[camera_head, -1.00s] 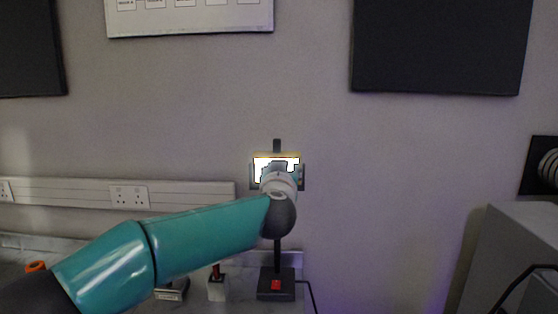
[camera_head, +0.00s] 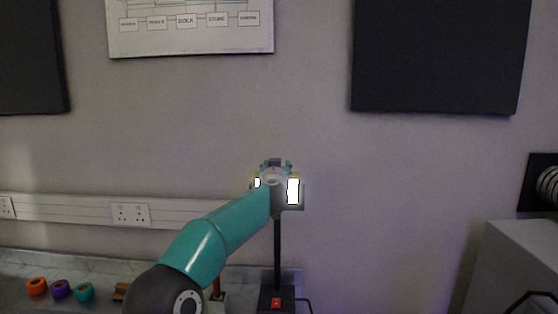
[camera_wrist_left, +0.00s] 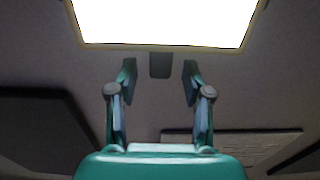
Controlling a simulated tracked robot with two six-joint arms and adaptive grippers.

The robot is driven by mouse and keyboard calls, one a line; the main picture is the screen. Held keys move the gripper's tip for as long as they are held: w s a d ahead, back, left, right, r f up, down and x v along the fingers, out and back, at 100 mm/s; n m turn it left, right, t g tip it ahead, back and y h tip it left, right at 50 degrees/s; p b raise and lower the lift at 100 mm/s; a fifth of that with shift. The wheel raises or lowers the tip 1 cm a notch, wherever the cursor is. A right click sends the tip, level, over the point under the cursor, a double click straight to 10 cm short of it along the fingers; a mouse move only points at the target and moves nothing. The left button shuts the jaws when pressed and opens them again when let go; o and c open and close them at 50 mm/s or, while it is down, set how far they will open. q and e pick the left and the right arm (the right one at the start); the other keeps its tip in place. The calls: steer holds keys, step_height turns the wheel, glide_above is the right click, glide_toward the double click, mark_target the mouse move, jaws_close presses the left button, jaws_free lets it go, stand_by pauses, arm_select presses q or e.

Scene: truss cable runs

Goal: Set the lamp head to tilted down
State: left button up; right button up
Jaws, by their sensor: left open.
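The lamp stands against the wall on a dark base with a red switch (camera_head: 276,302) and a thin dark pole (camera_head: 277,255). Its lit lamp head (camera_head: 293,191) faces me, partly hidden behind my left arm; its exact tilt is hard to tell. In the left wrist view the glowing panel (camera_wrist_left: 160,20) fills the top. A dark tab (camera_wrist_left: 160,65) sticks out from the panel's edge. My left gripper (camera_head: 275,163) is at the top of the lamp head. In the wrist view its open fingers (camera_wrist_left: 160,72) stand either side of the tab, with gaps visible. My right gripper is not in view.
Orange (camera_head: 37,287), purple (camera_head: 60,290) and teal (camera_head: 83,291) rings lie on the bench at left. A wall socket strip (camera_head: 130,214) runs behind. A grey cabinet (camera_head: 510,265) stands at right.

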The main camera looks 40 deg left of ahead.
arm_select(q)
steer(key=shift+p+x, duration=0.3)
steer(key=shift+x, duration=0.65)
jaws_close()
